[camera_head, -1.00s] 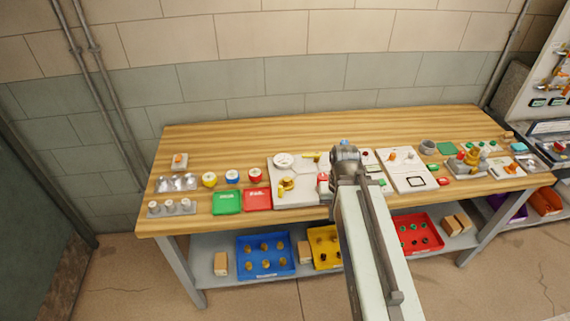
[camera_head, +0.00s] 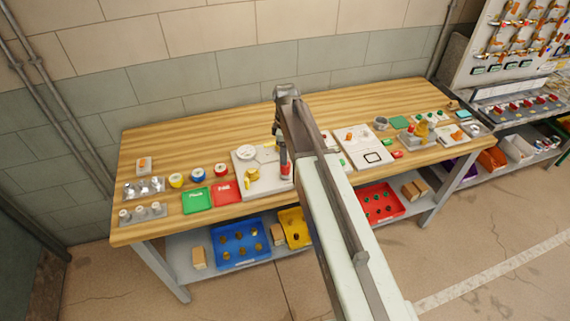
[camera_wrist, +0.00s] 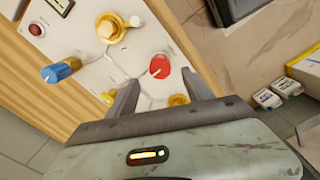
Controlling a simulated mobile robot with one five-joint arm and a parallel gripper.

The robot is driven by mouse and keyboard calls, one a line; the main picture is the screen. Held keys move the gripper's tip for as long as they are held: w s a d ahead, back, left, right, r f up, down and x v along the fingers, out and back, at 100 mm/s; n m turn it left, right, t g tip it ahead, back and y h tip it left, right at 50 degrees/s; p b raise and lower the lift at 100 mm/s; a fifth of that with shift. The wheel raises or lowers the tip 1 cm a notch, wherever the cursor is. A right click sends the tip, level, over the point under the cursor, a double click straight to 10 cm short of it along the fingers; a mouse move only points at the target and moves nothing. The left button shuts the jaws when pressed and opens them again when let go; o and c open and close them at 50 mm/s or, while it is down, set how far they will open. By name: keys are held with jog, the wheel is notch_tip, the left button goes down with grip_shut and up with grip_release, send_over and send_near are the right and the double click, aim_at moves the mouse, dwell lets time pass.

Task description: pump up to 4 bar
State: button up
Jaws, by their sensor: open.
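A white panel (camera_head: 262,186) lies on the bench, with a round gauge (camera_head: 246,152) and a brass fitting (camera_head: 252,175). The gauge reading is too small to tell. My gripper (camera_wrist: 160,80) points down over a white panel (camera_wrist: 90,72) in the wrist view and is open. A red knob (camera_wrist: 160,66) with a white pointer shows between and just beyond my fingertips; contact cannot be told. A blue knob (camera_wrist: 60,71), a yellow round knob (camera_wrist: 109,28) and brass fittings are to its left and right. My arm hides part of the bench in the head view.
Green (camera_head: 196,201) and red (camera_head: 227,192) trays lie left of the panel. Another white panel (camera_head: 359,147) lies to the right of my arm. Blue (camera_head: 240,245) and red (camera_head: 379,203) bins stand on the lower shelf. The back of the bench is mostly clear.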

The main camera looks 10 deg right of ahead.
aim_at(285, 168)
notch_tip(285, 168, down, 8)
jog(key=b, duration=0.7)
jog(key=shift+b, duration=0.3)
jog(key=shift+r, duration=0.15)
jog(key=shift+c, duration=0.3)
grip_shut()
